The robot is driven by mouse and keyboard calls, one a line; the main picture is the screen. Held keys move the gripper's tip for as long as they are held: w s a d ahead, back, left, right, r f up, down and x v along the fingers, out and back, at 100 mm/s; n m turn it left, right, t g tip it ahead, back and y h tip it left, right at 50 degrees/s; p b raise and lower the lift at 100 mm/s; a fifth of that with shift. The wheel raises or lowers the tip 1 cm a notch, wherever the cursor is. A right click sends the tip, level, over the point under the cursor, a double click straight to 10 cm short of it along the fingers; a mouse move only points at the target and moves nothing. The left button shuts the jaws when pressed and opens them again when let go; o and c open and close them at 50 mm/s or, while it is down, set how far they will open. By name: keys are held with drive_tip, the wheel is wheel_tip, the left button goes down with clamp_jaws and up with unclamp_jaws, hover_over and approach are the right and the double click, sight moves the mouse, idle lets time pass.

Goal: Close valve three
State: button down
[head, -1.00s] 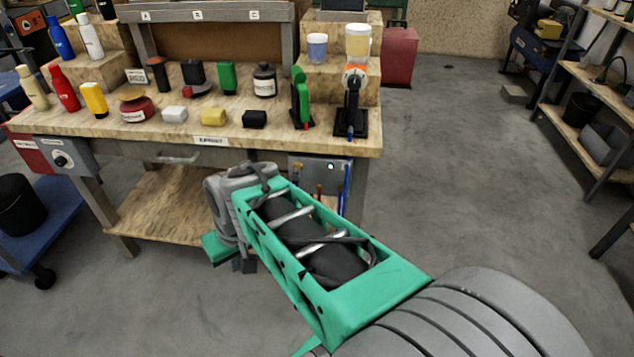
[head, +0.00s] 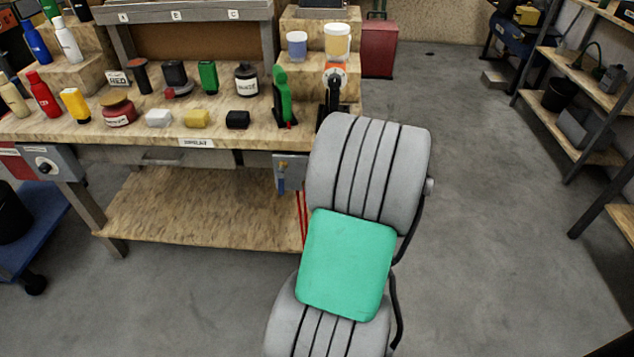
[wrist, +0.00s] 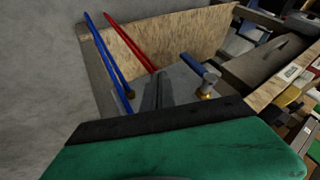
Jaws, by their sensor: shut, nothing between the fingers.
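A grey valve panel (head: 289,172) hangs under the right end of the bench. In the wrist view, a valve with a blue lever (wrist: 198,69) and a brass body (wrist: 206,92) stands on the grey panel surface (wrist: 183,83). I cannot read any valve number, so I cannot tell which is valve three. My gripper (wrist: 158,80) shows as two dark fingers close together, empty, left of the blue lever and apart from it in the picture. In the head view my arm hides the gripper and part of the panel.
Red pipes (head: 302,215) run down below the panel; blue pipes (wrist: 106,52) also show in the wrist view. The wooden bench (head: 100,140) carries bottles, jars and blocks. A shelf rack (head: 590,95) stands right. The floor between is clear.

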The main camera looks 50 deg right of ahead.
sight(282, 179)
drive_tip(key=w, duration=0.1)
drive_tip(key=w+a+f, duration=0.1)
drive_tip(key=w, duration=0.1)
drive_tip(key=w+a+f, duration=0.1)
drive_tip(key=w, duration=0.1)
drive_tip(key=shift+w+a+f, duration=0.1)
drive_tip(key=shift+a, duration=0.15)
drive_tip(key=shift+d+f, duration=0.1)
